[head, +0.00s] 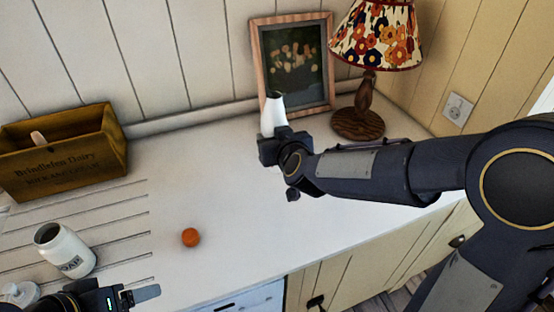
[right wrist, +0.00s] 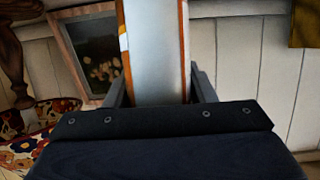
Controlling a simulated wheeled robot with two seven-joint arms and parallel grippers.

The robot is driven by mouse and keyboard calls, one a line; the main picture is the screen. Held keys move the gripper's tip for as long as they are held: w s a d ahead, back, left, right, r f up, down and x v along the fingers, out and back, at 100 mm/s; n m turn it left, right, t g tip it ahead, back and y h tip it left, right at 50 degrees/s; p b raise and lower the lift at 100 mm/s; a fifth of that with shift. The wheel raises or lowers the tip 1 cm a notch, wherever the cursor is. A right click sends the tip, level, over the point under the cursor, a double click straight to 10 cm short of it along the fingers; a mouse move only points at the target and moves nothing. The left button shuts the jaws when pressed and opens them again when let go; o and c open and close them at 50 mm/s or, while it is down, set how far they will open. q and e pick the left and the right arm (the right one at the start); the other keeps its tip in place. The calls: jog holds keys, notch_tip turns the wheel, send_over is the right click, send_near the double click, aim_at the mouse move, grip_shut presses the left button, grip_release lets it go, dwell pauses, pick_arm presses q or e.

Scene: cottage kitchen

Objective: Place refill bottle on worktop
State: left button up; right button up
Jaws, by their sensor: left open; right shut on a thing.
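The refill bottle (head: 273,112) is white with a dark top and stands about upright over the back of the white worktop (head: 225,200), in front of the framed picture. My right gripper (head: 272,135) is shut on it and hides its lower part, so I cannot tell whether its base touches the worktop. In the right wrist view the bottle (right wrist: 153,50) shows as a pale body with orange edges between the fingers. My left gripper (head: 130,298) is open and empty at the bottom left, near the open white soap jar (head: 65,252).
A wooden dairy crate (head: 65,155) stands at the back left. A patterned lamp (head: 368,90) and a framed picture (head: 292,65) stand at the back. An orange ball-like fruit (head: 191,237) lies mid-front. A white pump top (head: 20,293) is at the lower left.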

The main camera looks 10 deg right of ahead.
jog(key=shift+w+d+f+b, duration=0.35)
jog(key=shift+w+f, duration=0.3)
jog(key=shift+f, duration=0.75)
jog(key=shift+w+d+f+b, duration=0.2)
jog(key=shift+w+f+b, duration=0.4)
jog(key=shift+f, duration=0.8)
jog(key=shift+w+d+f+b, duration=0.25)
jog(key=shift+w+f, duration=0.5)
jog(key=shift+f, duration=0.65)
pick_arm(q)
notch_tip(320, 180, down, 3)
jog(key=shift+f, duration=0.2)
pick_arm(e)
jog(key=shift+f, duration=0.2)
pick_arm(q)
jog(key=shift+f, duration=0.15)
pick_arm(e)
jog(key=o, duration=1.2)
jog(key=shift+r, duration=0.1)
